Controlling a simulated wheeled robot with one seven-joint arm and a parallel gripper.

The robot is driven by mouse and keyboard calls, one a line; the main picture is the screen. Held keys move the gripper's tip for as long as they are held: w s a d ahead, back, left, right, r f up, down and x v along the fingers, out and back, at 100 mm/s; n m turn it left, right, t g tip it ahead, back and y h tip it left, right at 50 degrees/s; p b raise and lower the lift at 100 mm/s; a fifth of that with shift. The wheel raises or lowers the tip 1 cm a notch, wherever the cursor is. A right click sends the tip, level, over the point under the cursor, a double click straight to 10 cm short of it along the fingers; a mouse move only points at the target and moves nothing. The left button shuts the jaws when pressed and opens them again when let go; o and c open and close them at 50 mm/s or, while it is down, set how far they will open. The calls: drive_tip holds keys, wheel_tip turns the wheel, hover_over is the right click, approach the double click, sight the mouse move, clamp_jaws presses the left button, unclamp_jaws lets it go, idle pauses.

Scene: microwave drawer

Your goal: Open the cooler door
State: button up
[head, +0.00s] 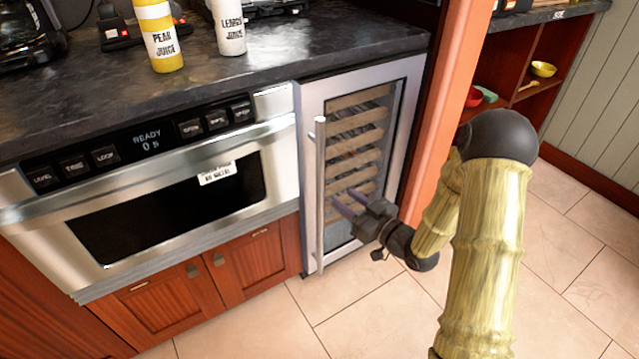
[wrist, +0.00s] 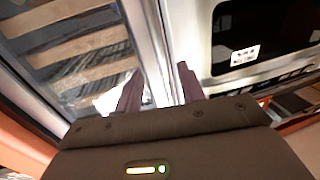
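The cooler (head: 407,100) is a narrow steel-framed unit with a glass door and wooden racks behind it. Its door is shut. A vertical bar handle (head: 320,160) runs along the door's left side. My gripper (head: 346,201) is in front of the door's lower half, with its fingertips just right of the handle in the head view. In the wrist view its two fingers (wrist: 158,88) are spread apart, with a silver upright strip (wrist: 150,40) showing between them. I cannot tell whether that strip is the handle or the frame, or whether a finger touches it.
A steel microwave drawer (head: 165,195) stands left of the cooler, above wooden cabinets (head: 245,262). Juice bottles (head: 160,40) stand on the dark counter (head: 285,60). An orange-brown post (head: 445,110) is right of the cooler. The tiled floor (head: 300,320) in front is clear.

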sight(323, 183)
drive_tip(key=b+x, duration=0.2)
drive_tip(key=x, duration=0.8)
drive_tip(key=shift+w+a, duration=0.1)
drive_tip(key=shift+a, duration=0.05)
clamp_jaws()
